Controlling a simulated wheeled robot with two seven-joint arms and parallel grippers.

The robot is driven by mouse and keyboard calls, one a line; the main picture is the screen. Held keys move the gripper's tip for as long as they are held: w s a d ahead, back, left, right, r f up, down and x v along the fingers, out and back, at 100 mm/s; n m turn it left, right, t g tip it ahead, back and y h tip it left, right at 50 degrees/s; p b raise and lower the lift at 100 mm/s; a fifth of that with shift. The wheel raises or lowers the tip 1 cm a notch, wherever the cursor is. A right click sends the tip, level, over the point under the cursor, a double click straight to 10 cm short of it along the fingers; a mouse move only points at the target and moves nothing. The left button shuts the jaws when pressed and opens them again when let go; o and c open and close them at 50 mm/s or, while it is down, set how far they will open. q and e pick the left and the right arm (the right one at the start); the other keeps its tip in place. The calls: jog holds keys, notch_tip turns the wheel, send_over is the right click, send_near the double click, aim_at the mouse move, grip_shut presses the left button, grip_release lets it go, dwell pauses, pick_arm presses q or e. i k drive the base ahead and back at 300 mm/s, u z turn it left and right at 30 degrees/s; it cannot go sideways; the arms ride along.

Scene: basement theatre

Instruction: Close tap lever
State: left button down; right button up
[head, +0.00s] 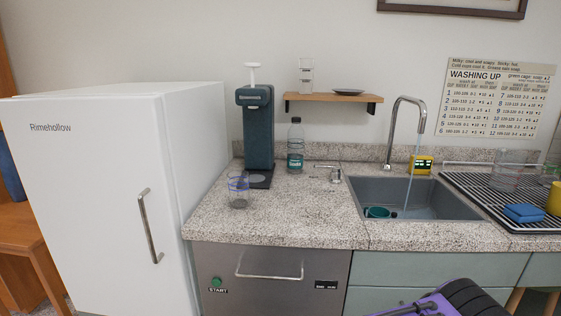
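The chrome tap (398,112) curves up behind the grey sink (445,196), and a thin stream of water falls from its spout into the basin. A small metal fitting with a thin bar (333,174) stands on the counter left of the sink; it looks like the tap lever. Its bar points left, and its exact tilt is too small to tell. A teal cup (377,212) lies in the basin.
A clear bottle (295,148), a dark dispenser (257,130) and a glass (239,190) stand left of the lever. A drying rack (475,190) is right of the sink. A purple and black shape (440,303) is cut off at the bottom edge.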

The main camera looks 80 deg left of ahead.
aim_at(335, 168)
jog(key=k, duration=0.3)
jog(key=u, duration=1)
